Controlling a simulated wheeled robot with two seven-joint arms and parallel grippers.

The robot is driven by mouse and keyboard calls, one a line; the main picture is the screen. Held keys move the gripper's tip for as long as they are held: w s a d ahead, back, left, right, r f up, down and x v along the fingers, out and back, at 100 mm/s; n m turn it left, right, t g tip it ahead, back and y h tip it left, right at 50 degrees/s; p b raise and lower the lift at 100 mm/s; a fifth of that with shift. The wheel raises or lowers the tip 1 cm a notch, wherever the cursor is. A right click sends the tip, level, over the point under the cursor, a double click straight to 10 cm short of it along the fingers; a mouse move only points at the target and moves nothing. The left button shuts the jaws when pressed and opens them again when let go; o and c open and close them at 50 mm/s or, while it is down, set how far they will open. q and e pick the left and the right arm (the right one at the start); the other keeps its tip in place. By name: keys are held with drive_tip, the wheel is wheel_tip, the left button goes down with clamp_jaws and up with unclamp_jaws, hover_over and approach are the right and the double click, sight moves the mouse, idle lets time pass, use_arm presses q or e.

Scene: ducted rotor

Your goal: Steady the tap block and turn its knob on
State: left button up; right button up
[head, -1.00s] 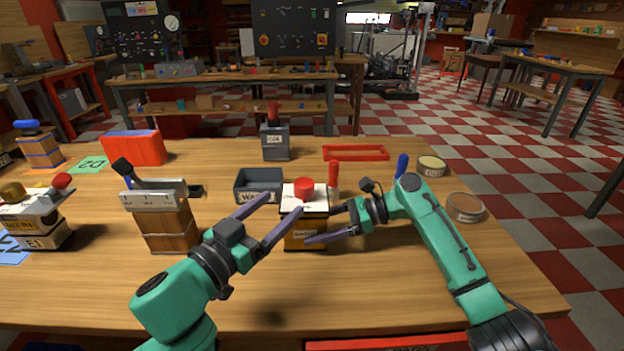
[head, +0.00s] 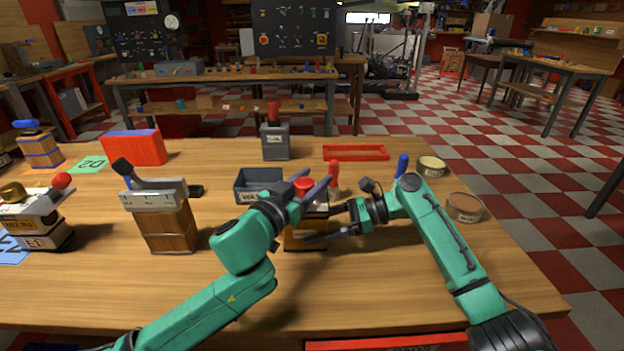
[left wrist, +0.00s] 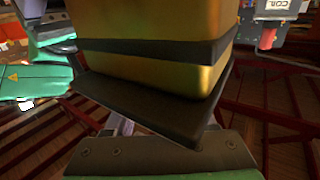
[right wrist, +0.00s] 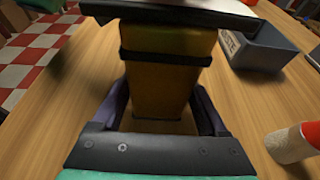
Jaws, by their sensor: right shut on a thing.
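The tap block (head: 298,237) is a yellow box with dark bands, a pale top and a red knob (head: 303,185). It stands upright on the wooden table, and its yellow body fills much of the left wrist view (left wrist: 165,70). My right gripper (head: 330,222) is shut on the block's body from the right; the right wrist view shows its fingers on both sides of the body (right wrist: 165,85). My left gripper (head: 310,183) is at the top of the block, its fingers apart on either side of the knob. Contact with the knob cannot be told. My left wrist hides part of the block.
A grey bin (head: 244,188) stands just behind the block, and a red-topped post (head: 333,174) is close behind on the right. A wooden block with a lever (head: 168,225) stands to the left. Two round tins (head: 465,207) (head: 431,167) lie right of my right arm. The front table is clear.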

use_arm(q)
clamp_jaws()
drive_tip(key=shift+m+g+h, duration=0.3)
drive_tip(key=shift+m+h, duration=0.1)
drive_tip(key=m+g+h, duration=0.1)
drive_tip(key=g, duration=0.1)
drive_tip(key=m+g+h, duration=0.2)
drive_tip(key=s+d+m+g+h, duration=0.1)
drive_tip(key=m+g+h, duration=0.1)
drive_tip(key=shift+r, duration=0.2)
drive_tip(key=m+g, duration=0.1)
drive_tip(key=g, duration=0.1)
drive_tip(key=m+g+h, duration=0.2)
drive_tip(key=g, duration=0.1)
drive_tip(key=shift+s+f+m+g, duration=0.15)
drive_tip(key=shift+s+m+g, duration=0.15)
drive_tip(key=m+g, duration=0.1)
drive_tip(key=g, duration=0.1)
drive_tip(key=s+m+g, duration=0.1)
drive_tip(key=m+g, duration=0.1)
drive_tip(key=g, duration=0.1)
drive_tip(key=shift+d, duration=0.15)
drive_tip(key=shift+s+m+g, duration=0.1)
drive_tip(key=shift+m+g, duration=0.4)
drive_tip(key=shift+g, duration=0.1)
drive_tip(key=shift+s, duration=0.15)
